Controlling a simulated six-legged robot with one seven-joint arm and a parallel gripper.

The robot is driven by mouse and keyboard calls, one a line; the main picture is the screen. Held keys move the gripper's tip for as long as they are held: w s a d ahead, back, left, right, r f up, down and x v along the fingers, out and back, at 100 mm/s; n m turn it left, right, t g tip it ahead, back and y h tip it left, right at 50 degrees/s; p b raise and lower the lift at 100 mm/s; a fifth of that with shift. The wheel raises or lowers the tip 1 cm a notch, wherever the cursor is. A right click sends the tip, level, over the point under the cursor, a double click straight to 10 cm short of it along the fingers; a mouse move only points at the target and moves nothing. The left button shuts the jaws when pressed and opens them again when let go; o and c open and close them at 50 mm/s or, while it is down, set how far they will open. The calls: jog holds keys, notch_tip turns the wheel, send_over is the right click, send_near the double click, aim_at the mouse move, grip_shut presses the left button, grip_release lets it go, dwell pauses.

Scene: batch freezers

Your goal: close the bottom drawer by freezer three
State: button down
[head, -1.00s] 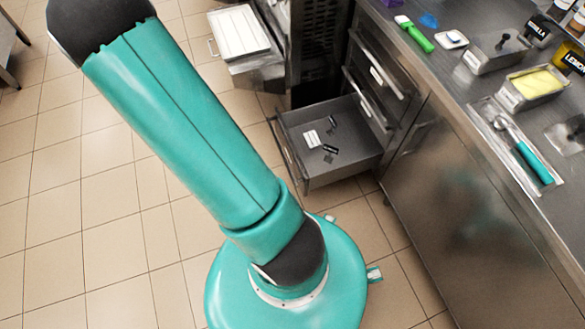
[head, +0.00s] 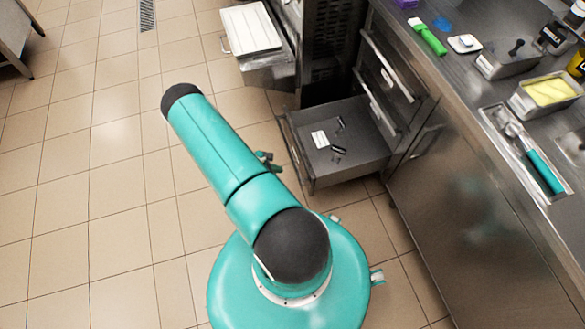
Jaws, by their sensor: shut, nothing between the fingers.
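The bottom drawer (head: 349,177) stands pulled out of the steel cabinet under the counter, low over the floor. Its grey inside is open to view and holds a white card (head: 320,139) and several small dark items. Two drawer fronts with bar handles (head: 379,53) sit above it and look closed. My teal arm reaches up and left from my body, left of the drawer and apart from it in the picture. A small dark and teal part shows at the arm's right edge, but I cannot make out gripper fingers. No freezer number is readable.
A tall dark unit (head: 332,42) stands behind the drawer, with a white-lidded steel container (head: 250,29) to its left. The steel counter (head: 465,80) on the right carries a green-handled tool (head: 429,38), a scoop (head: 540,165) and pans. Tiled floor at left is clear.

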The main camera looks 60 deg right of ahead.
send_near(300, 176)
jog(key=s+d+f, duration=0.1)
jog(key=s+d, duration=0.1)
jog(key=d, duration=0.1)
jog(key=s+d, duration=0.2)
jog(key=shift+s+f, duration=0.3)
jog(key=shift+s, duration=0.1)
jog(key=shift+s+d, duration=0.25)
jog(key=shift+d, duration=0.05)
jog(key=shift+d, duration=0.1)
